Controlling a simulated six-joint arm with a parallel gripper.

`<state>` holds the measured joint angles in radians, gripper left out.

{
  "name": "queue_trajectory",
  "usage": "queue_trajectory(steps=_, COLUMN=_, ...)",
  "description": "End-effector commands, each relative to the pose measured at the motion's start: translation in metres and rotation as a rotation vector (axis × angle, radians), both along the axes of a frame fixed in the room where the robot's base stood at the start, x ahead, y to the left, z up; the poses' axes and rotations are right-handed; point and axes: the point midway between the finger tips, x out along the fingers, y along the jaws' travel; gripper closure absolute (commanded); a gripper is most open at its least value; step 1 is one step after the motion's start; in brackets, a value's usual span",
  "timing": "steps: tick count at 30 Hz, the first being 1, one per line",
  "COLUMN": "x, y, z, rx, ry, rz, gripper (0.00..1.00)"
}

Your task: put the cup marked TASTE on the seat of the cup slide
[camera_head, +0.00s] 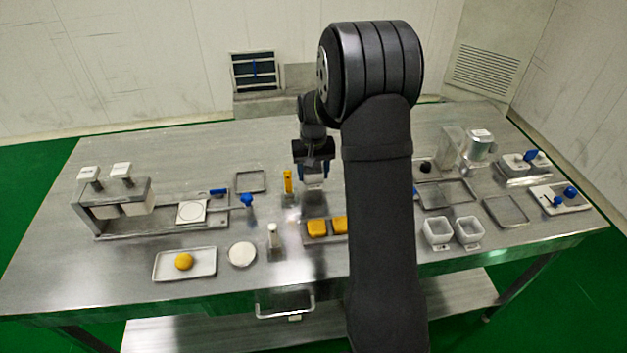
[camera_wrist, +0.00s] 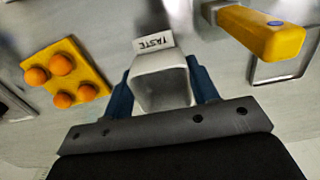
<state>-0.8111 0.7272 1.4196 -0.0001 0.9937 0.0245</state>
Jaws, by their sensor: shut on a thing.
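My gripper (camera_head: 314,170) is shut on a white, square, open-topped cup (camera_wrist: 160,82). In the head view the cup (camera_head: 313,183) hangs below my gripper, over the middle of the table, and looks small. To its left a low metal rail unit, which looks like the cup slide (camera_head: 218,222), holds a pale square plate with a ring, seemingly the seat (camera_head: 191,211). Nothing stands on that plate. A blue knob (camera_head: 247,200) is at the unit's right end.
A metal frame with two white-tagged blocks (camera_head: 120,190) stands over the rail's left end. Two more white cups (camera_head: 438,232) stand at right. My arm hides part of the table.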

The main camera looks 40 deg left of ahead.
Motion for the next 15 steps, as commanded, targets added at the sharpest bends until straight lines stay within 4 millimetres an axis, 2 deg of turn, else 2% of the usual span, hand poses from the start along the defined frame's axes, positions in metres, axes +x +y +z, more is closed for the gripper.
queue_trajectory(steps=7, x=-0.001, y=-0.001, z=-0.034, rx=-0.002, ry=0.002, rz=0.0, gripper=0.72)
queue_trajectory(steps=15, x=0.0, y=-0.001, z=-0.037, rx=-0.001, ry=0.001, rz=0.0, gripper=0.72)
